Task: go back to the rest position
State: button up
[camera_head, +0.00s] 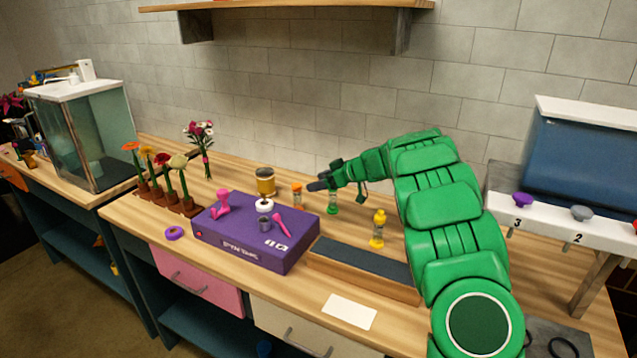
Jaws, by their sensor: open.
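My green arm reaches in from the right front over the wooden table (150,222). My gripper (318,186) is at its far left end, dark-tipped, and points left. It is open, and I see nothing held in it. It is above the table behind the purple box (245,236). A small orange-topped hourglass (297,194) stands close to the left of the tips. A green hourglass (333,202) stands just below the wrist. From this view I cannot tell whether the gripper touches either one.
A yellow hourglass (378,229) stands near my arm, behind a dark-topped block (362,262). Potted flowers (165,182) stand at left, and a glass tank (85,130) beyond. A shelf (300,5) hangs above. A white rack (560,222) with numbered taps is at right.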

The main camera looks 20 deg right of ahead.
jog(key=w+d+r+m+t+h, duration=0.1)
jog(key=d+r+m+t+h, duration=0.2)
jog(key=r, duration=0.6)
jog(key=w+d+r+m+t+h, duration=0.1)
jog(key=d+r+t+h, duration=0.25)
jog(key=r, duration=0.55)
jog(key=s+d+r+m+g+h, duration=0.1)
jog(key=s+d+r+m+h, duration=0.25)
jog(key=s, duration=0.45)
jog(key=s+d+r+m+g+h, duration=0.25)
jog(key=s+r+h, duration=0.2)
jog(key=s, duration=0.25)
jog(key=s+a+f+g+y, duration=0.1)
jog(key=s+a+f+g, duration=0.3)
jog(key=s, duration=1.2)
jog(key=s+a+f+g+y, duration=0.2)
jog(key=s+a+f+g, duration=0.2)
jog(key=s+a+f, duration=0.6)
jog(key=s+a+f+g+y, duration=0.2)
jog(key=s+a+f+g, duration=0.2)
jog(key=s, duration=1.8)
jog(key=a+f, duration=0.3)
jog(key=a, duration=0.5)
jog(key=shift+s+g, duration=0.35)
jog(key=shift+g, duration=0.05)
jog(key=shift+y, duration=0.25)
